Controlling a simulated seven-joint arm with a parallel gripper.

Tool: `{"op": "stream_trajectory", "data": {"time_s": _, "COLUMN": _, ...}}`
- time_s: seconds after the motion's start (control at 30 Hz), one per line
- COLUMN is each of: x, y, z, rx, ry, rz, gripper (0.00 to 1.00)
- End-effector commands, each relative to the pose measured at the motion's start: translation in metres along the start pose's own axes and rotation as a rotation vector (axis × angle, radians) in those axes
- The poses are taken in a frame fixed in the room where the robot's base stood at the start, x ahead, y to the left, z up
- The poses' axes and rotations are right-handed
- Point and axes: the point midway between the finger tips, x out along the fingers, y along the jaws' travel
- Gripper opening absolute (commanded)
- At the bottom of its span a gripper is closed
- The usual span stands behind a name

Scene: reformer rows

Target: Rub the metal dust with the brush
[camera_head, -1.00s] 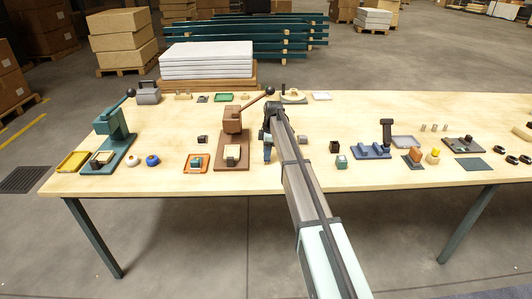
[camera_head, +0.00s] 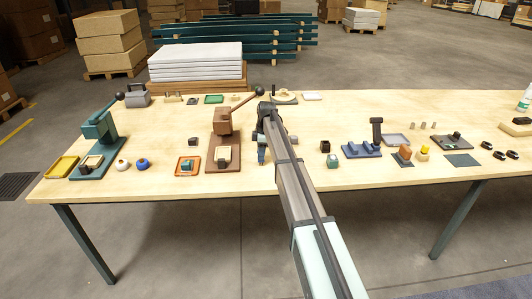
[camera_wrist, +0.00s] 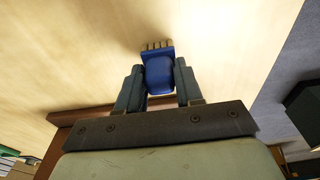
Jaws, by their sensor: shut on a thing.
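My gripper (camera_wrist: 160,92) is shut on a blue brush (camera_wrist: 158,76) in the wrist view. The brush's tan bristles (camera_wrist: 157,45) point away from the jaws over pale bare wood. Whether they touch the wood cannot be told. In the head view my gripper (camera_head: 263,150) is over the middle of the table, just right of the brown lever press, and my arm hides part of that area. I cannot make out metal dust in either view.
The brown press (camera_head: 223,122) stands close left of my gripper; a green press (camera_head: 97,127) is farther left. A dark cube (camera_head: 325,146) and a blue fixture (camera_head: 361,150) stand to the right. The table (camera_head: 150,205) is mostly clear along its front edge.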

Motion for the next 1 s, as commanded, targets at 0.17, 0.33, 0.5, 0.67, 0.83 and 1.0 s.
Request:
{"op": "stream_trajectory", "data": {"time_s": 0.17, "x": 0.002, "y": 0.000, "z": -0.018, "rx": -0.003, "ry": 0.000, "rz": 0.000, "gripper": 0.05}}
{"op": "stream_trajectory", "data": {"time_s": 0.33, "x": -0.001, "y": 0.000, "z": -0.027, "rx": 0.000, "ry": 0.000, "rz": 0.001, "gripper": 0.05}}
{"op": "stream_trajectory", "data": {"time_s": 0.5, "x": -0.025, "y": 0.000, "z": -0.030, "rx": 0.000, "ry": 0.000, "rz": 0.002, "gripper": 0.05}}
{"op": "stream_trajectory", "data": {"time_s": 0.67, "x": -0.039, "y": 0.000, "z": -0.031, "rx": 0.000, "ry": 0.000, "rz": 0.001, "gripper": 0.05}}
{"op": "stream_trajectory", "data": {"time_s": 0.83, "x": -0.054, "y": 0.000, "z": -0.033, "rx": 0.000, "ry": 0.000, "rz": 0.001, "gripper": 0.05}}
{"op": "stream_trajectory", "data": {"time_s": 1.0, "x": -0.069, "y": 0.000, "z": -0.035, "rx": -0.001, "ry": 0.000, "rz": 0.001, "gripper": 0.05}}
